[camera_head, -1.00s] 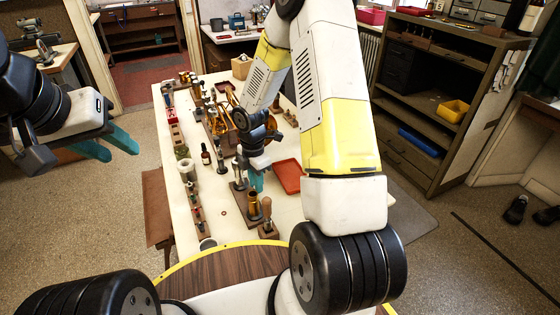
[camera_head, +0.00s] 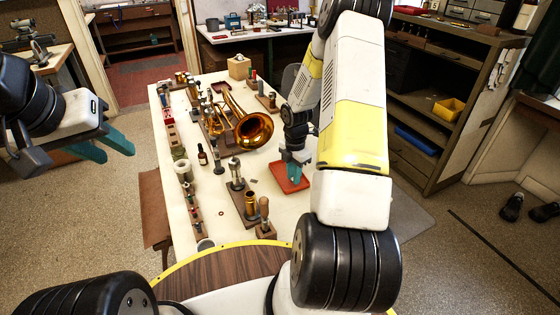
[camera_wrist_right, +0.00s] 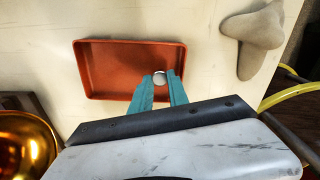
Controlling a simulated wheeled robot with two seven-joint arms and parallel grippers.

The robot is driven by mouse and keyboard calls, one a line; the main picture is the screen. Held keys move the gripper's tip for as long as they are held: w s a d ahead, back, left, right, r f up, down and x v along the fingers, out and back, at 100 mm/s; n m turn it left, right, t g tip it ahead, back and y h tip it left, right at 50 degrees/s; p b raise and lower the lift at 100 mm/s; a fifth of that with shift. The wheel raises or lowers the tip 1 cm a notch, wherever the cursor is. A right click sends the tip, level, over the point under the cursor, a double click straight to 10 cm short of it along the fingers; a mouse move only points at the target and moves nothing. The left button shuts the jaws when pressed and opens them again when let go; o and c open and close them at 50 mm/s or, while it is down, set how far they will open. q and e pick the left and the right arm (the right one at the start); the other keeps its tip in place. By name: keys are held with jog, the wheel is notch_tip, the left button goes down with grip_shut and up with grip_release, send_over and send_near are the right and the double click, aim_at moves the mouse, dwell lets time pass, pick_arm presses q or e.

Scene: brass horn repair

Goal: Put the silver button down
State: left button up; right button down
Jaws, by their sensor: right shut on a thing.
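The silver button (camera_wrist_right: 159,78) is a small round disc between the fingertips of my right gripper (camera_wrist_right: 160,82) in the right wrist view. The gripper is shut on it, over the orange-red tray (camera_wrist_right: 100,67). I cannot tell whether the button touches the tray floor. In the head view my right gripper (camera_head: 293,172) is over the same tray (camera_head: 284,184), and the button is hidden there. My left gripper (camera_head: 112,150) is open and empty, off to the left of the table.
A brass horn (camera_head: 252,132) lies on the cream table (camera_head: 222,240) left of the tray. Wooden blocks with tools and a wooden-handled tool (camera_head: 265,215) stand nearer me. A grey lumpy thing (camera_wrist_right: 254,33) lies beside the tray in the wrist view.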

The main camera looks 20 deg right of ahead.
jog(key=shift+f, duration=0.65)
jog(key=shift+f, duration=0.1)
jog(key=c, duration=1.5)
grip_release()
jog(key=shift+c, duration=0.2)
